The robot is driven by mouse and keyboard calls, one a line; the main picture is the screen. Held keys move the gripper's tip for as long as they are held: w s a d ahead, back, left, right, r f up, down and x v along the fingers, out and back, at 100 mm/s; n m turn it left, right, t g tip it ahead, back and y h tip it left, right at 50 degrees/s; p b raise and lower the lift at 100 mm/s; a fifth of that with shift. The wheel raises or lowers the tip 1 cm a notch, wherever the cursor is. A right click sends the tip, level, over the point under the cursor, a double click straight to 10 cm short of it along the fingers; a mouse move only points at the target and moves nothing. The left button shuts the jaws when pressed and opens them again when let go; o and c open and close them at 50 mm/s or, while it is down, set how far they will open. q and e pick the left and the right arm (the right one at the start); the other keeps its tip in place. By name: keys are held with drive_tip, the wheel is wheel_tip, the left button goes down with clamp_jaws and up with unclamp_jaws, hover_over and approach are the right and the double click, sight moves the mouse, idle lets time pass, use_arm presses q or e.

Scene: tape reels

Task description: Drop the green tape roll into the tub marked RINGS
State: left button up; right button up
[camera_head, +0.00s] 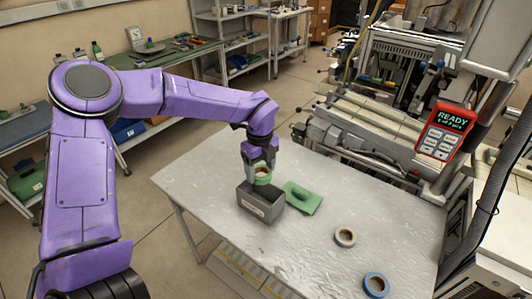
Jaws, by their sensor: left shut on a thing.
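The green tape roll (263,180) is held in my left gripper (260,166), which is shut on it just above the open top of a grey tub. The grey tub (258,208) stands on the metal table and has a pale label on its front side. The writing on the label is too small to read. The roll is over the tub's opening, and its lower edge overlaps the tub's far rim in the picture. I cannot tell whether it touches the tub. My right gripper is not in view.
A green flat object with a raised part (303,198) lies right of the tub on the metal table (320,265). A machine with a red READY panel (445,134) stands behind.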

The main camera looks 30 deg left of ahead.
sight(260, 184)
use_arm(q)
drive_tip(key=n, duration=0.2)
drive_tip(key=shift+w+a+r+n, duration=0.3)
drive_tip(key=shift+f, duration=0.1)
drive_tip(key=shift+s+f+b, duration=0.1)
drive_tip(key=shift+f+b, duration=0.25)
drive_tip(key=shift+f, duration=0.1)
wheel_tip(260, 184, down, 7)
drive_tip(key=b, duration=0.5)
drive_tip(key=shift+s, duration=0.15)
